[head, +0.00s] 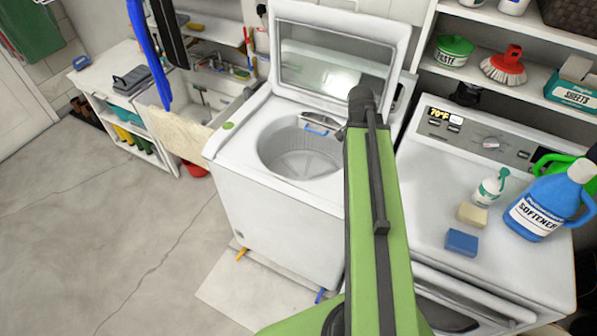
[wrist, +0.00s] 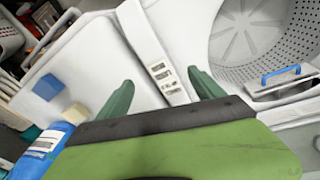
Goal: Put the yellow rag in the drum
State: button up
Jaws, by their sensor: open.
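The drum (head: 300,163) is inside the top-loading washer (head: 275,215), whose lid stands up; the drum is open from above and looks empty. In the wrist view, part of the drum (wrist: 262,45) is at upper right. A pale yellowish cloth (head: 178,132) hangs over the sink's front edge, left of the washer; I cannot tell for sure that it is the yellow rag. My gripper (wrist: 163,92) is open with nothing between its fingers, left of the drum in the wrist view. In the head view my arm hides the fingers.
A blue-handled part (head: 318,130) sits at the drum's rim. The dryer (head: 430,200) at right bears a yellow sponge (head: 472,214), a blue sponge (head: 461,242) and a softener jug (head: 545,205). The raised lid (head: 335,60) stands behind the drum. The floor at left (head: 110,240) is clear.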

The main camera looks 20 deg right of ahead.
jog(key=w+a+n+y, duration=0.1)
jog(key=a+n, duration=0.5)
jog(key=a, duration=0.8)
jog(key=w+a+n+y, duration=0.1)
jog(key=w+a+n, duration=0.3)
jog(key=a, duration=1.1)
jog(key=n, duration=0.3)
jog(key=shift+a+f+t, duration=0.2)
jog(key=shift+a+t, duration=0.1)
jog(key=shift+t, duration=0.1)
jog(key=shift+o, duration=0.4)
jog(key=shift+a+n, duration=0.2)
jog(key=shift+n, duration=0.1)
jog(key=shift+d, duration=0.1)
